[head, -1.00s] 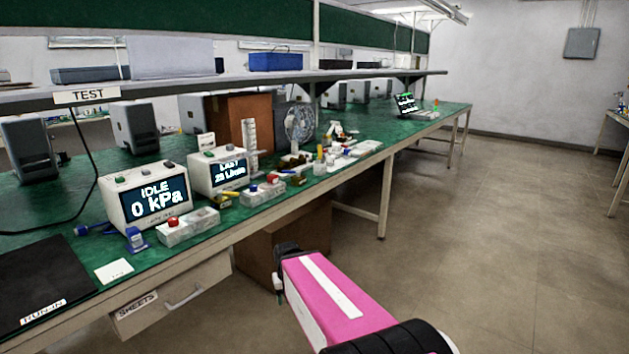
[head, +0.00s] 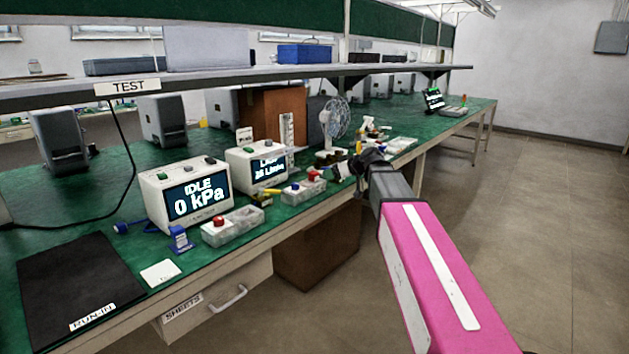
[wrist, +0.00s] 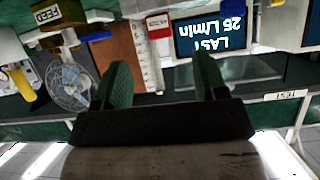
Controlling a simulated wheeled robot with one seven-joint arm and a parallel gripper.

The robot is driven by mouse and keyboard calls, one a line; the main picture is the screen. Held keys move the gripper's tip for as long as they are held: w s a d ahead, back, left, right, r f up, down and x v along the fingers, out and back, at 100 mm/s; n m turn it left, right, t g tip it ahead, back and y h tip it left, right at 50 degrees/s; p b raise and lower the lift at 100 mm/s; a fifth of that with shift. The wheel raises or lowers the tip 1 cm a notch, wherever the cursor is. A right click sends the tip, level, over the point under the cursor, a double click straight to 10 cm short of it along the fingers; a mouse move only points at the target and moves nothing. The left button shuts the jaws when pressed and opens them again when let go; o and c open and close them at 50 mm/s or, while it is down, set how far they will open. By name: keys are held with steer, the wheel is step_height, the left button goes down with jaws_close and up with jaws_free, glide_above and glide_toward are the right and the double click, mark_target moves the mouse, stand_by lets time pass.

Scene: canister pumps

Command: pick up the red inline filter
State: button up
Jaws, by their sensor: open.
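Several small red parts lie on the green bench, and I cannot tell for sure which is the inline filter. One small red piece (head: 314,174) lies right of the "LAST" display box, left of my gripper (head: 366,160).
The "IDLE" box (head: 188,194), "LAST" box (head: 256,169), a clear tray (head: 232,226) and a fan (head: 336,118) stand on the bench. A shelf (head: 210,80) runs above it. The floor (head: 550,220) at right is clear.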

mark_target(314, 172)
steer(key=x, duration=0.3)
steer(key=r+x, duration=0.1)
steer(key=x, duration=0.3)
steer(key=w+r+x, duration=0.1)
steer(key=x, duration=0.3)
steer(key=shift+s+a, duration=0.1)
steer(key=shift+a, duration=0.15)
steer(key=shift+c, duration=0.3)
steer(key=c, duration=1)
